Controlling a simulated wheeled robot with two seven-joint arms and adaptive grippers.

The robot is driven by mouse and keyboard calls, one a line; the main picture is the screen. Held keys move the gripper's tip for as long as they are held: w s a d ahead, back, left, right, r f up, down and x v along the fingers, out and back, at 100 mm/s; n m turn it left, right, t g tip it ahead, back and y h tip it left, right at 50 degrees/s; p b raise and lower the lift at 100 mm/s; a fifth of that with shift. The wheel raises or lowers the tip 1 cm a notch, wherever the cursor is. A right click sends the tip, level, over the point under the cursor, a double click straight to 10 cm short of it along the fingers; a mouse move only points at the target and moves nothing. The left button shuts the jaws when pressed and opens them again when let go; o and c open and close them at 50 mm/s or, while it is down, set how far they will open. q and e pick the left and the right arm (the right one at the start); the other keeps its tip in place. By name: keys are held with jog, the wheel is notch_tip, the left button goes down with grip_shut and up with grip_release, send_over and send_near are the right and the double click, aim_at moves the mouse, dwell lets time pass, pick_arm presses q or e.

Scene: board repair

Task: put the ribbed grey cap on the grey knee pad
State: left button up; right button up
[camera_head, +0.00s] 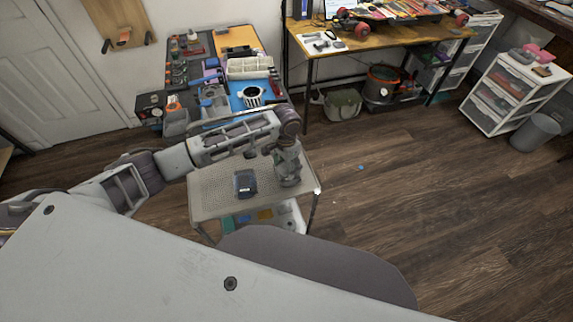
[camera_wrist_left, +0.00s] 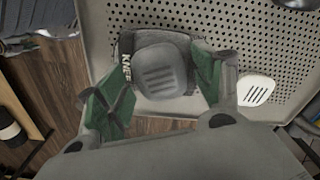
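The grey knee pad (camera_head: 246,186) lies on the perforated top of a small cart (camera_head: 212,198). In the left wrist view the pad (camera_wrist_left: 150,38) shows dark, with white "KNEE" lettering along its left side. The ribbed grey cap (camera_wrist_left: 162,72), rounded with several slots, sits over the pad's middle; whether it is fully seated I cannot tell. My left gripper (camera_head: 288,180) is over the cart, right of the pad in the head view. In the wrist view its green-padded fingers (camera_wrist_left: 158,82) are spread wide on either side of the pad, apart from the cap. My right gripper is out of view.
A pale slotted piece (camera_wrist_left: 256,90) lies on the cart near the right finger. A dark rounded thing (camera_wrist_left: 296,3) is cut off at the top right. A cluttered workbench (camera_head: 240,40) stands behind the cart, and a wooden desk (camera_head: 390,42) further right.

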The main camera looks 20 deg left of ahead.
pick_arm(q)
jog(key=shift+r, duration=0.15)
notch_tip(320, 180, up, 12)
dwell(1.0)
dwell(0.5)
